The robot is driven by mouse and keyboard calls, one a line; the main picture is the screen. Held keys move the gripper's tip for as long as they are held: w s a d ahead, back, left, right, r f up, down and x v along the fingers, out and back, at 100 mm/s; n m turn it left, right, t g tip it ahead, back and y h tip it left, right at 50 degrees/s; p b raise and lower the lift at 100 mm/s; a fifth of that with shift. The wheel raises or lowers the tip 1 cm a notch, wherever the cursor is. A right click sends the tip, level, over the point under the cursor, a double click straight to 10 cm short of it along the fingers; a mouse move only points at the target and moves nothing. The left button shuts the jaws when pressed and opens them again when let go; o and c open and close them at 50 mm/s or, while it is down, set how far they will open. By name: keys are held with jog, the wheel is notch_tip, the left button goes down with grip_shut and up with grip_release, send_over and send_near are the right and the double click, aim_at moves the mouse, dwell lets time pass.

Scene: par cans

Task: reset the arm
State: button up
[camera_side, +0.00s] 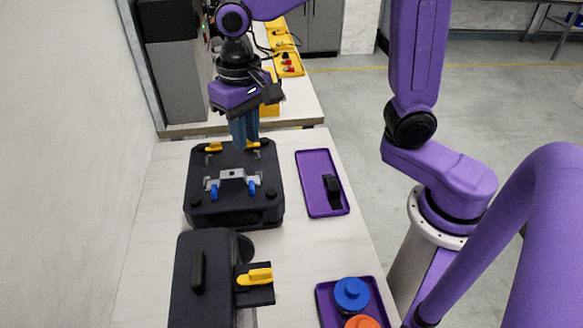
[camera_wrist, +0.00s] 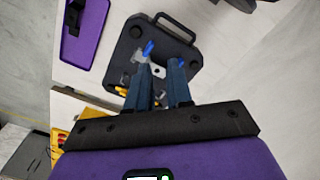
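My gripper (camera_side: 243,131) hangs pointing down over the far end of a black boxy fixture (camera_side: 205,170), with two blue fingers. The fixture also shows beyond the fingertips in the wrist view (camera_wrist: 130,48). It carries a grey metal bracket (camera_side: 232,175), blue clips (camera_side: 252,188) and yellow levers (camera_side: 214,147). The fingers overlap its far part in the side view, and I cannot tell the exact gap.
A purple tray (camera_side: 312,168) with a black part (camera_side: 332,190) lies right of the fixture. A black machine (camera_side: 203,265) with a yellow handle (camera_side: 256,277) stands in front. Another tray holds a blue round piece (camera_side: 351,294) and an orange one (camera_side: 361,322). A wall borders the left.

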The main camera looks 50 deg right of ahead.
jog(key=s+d+f+n, duration=0.1)
jog(key=s+d+n, duration=0.4)
jog(key=s, duration=0.5)
jog(key=s+d+f+n, duration=0.2)
jog(key=s+d+n, duration=0.4)
jog(key=s+n, duration=0.2)
jog(key=shift+s+d+f, duration=0.2)
jog(key=shift+s+d, duration=0.05)
jog(key=shift+s, duration=0.6)
